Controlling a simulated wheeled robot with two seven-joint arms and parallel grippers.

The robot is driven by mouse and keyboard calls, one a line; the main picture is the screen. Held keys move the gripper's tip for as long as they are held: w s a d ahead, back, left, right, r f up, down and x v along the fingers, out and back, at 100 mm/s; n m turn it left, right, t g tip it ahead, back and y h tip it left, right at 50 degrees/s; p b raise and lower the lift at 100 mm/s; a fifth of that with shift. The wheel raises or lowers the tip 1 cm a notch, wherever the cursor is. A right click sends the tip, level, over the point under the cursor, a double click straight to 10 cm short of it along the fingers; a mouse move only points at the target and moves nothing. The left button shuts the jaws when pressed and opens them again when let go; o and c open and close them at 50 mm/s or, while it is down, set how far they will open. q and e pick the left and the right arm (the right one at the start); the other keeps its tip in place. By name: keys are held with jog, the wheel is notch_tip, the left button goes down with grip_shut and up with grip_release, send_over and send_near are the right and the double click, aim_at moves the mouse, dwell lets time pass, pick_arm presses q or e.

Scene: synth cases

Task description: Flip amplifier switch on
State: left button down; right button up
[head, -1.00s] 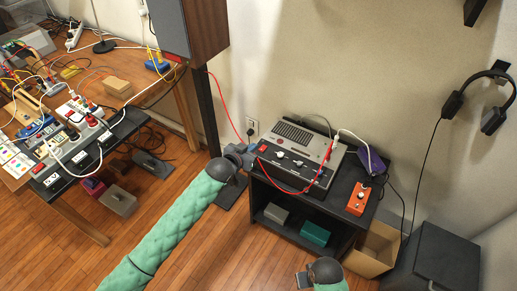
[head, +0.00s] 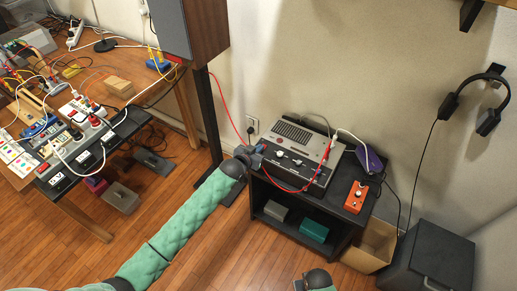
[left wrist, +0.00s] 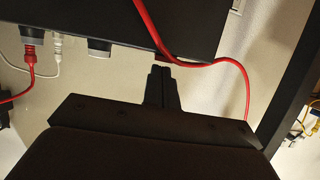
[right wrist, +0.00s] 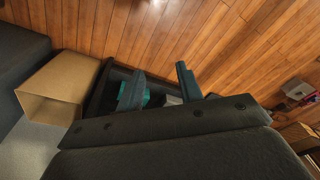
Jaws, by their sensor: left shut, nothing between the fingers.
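My right gripper (right wrist: 158,84) is open and empty, low in front of the stand.
A red cable (left wrist: 205,63) crosses beside the left fingers. An orange pedal (head: 357,196) stands on the stand's right end. A cardboard box (head: 370,247) and a dark case (head: 430,262) are to the right. A cluttered wooden bench (head: 125,85) is at left.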

pick_arm(q)
jog(key=shift+f, duration=0.45)
jog(key=shift+s, duration=0.1)
jog(key=shift+a, duration=0.1)
jog(key=shift+r+p, duration=0.7)
jog(key=shift+r, duration=0.2)
pick_arm(e)
notch_tip(320, 180, up, 2)
jog(key=shift+r, duration=0.1)
